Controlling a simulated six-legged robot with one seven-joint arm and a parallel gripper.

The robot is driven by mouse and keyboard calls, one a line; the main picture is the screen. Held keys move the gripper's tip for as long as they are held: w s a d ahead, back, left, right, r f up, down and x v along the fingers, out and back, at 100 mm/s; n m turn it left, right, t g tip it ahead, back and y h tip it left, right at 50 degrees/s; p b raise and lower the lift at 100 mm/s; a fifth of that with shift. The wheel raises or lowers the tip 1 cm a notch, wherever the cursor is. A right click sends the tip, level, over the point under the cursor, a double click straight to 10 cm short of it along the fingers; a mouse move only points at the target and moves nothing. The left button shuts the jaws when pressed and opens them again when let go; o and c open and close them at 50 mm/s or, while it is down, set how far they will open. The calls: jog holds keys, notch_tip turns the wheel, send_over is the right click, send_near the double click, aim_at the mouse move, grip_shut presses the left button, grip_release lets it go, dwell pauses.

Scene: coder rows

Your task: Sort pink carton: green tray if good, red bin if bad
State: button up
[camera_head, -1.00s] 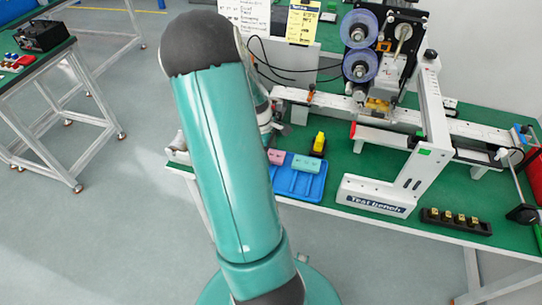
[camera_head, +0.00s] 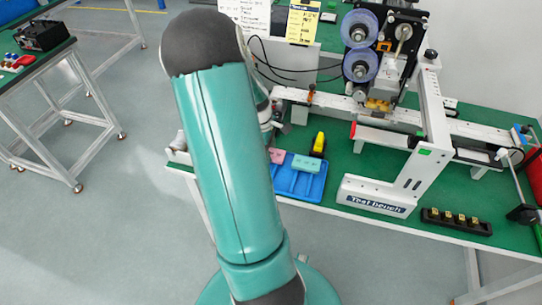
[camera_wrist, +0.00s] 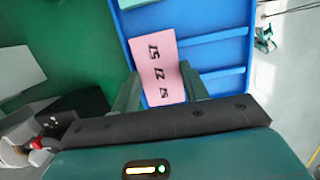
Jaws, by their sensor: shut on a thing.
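The pink carton (camera_wrist: 158,66) lies between the fingers of my gripper (camera_wrist: 161,92) in the wrist view, with dark printed marks on its face. My gripper is shut on it, over the blue tray (camera_wrist: 212,22). In the head view the pink carton (camera_head: 277,156) shows at the left of the blue tray (camera_head: 312,190), partly hidden by my arm. My gripper is hidden behind my arm there. I cannot tell whether the carton touches the tray. A red cylinder (camera_head: 535,185) at the right edge may be the red bin.
A teal carton (camera_head: 305,163) lies in the blue tray. A yellow-topped device (camera_head: 318,144) stands behind it. The white test bench frame (camera_head: 376,197) stands to the right, with a black strip of several brass pieces (camera_head: 456,220) beyond it.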

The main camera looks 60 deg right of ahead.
jog(key=shift+r, duration=2.25)
